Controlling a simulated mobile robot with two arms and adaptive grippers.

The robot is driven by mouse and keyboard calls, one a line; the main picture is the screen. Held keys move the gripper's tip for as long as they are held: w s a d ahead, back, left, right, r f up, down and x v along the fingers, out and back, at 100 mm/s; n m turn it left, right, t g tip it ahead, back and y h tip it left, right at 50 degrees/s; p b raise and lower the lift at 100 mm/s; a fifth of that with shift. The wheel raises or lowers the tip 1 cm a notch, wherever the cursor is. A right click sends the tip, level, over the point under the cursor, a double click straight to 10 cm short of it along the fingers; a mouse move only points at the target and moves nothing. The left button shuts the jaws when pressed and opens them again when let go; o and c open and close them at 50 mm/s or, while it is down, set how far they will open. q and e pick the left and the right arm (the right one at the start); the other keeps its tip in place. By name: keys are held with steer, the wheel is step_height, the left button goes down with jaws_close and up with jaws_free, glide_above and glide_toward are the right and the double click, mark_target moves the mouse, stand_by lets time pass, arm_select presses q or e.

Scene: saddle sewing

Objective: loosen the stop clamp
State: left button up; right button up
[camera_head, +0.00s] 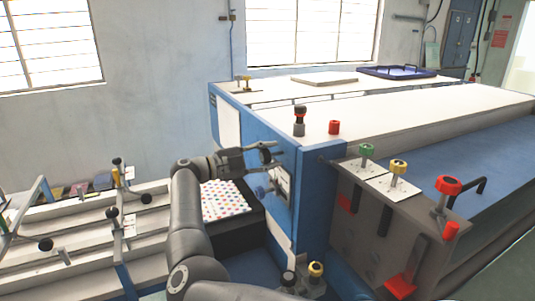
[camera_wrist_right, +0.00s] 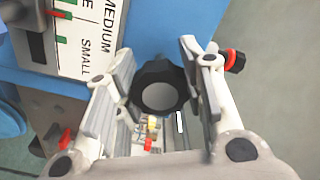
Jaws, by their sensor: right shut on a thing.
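A black lobed knob (camera_wrist_right: 157,92), which looks like the stop clamp's knob, sits between the two fingers of my right gripper (camera_wrist_right: 160,88) in the wrist view. The gripper is shut on it. In the head view my right gripper (camera_head: 268,154) reaches to the blue end face of the machine, and the knob is hard to make out between the fingers. A white scale plate (camera_wrist_right: 88,35) marked MEDIUM and SMALL is beside the knob; it also shows in the head view (camera_head: 283,182), below the gripper. My left gripper is not in view.
A dotted cloth (camera_head: 222,200) lies on a black block under my arm. Rails with black knobs (camera_head: 45,244) fill the lower left.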

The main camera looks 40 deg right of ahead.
stand_by(0.5)
steer(key=o, duration=1)
steer(key=shift+w, duration=0.1)
steer(key=shift+o, duration=0.2)
steer(key=shift+a, duration=0.15)
steer(key=v, duration=1.1)
steer(key=shift+a, duration=0.3)
steer(key=shift+w, duration=0.1)
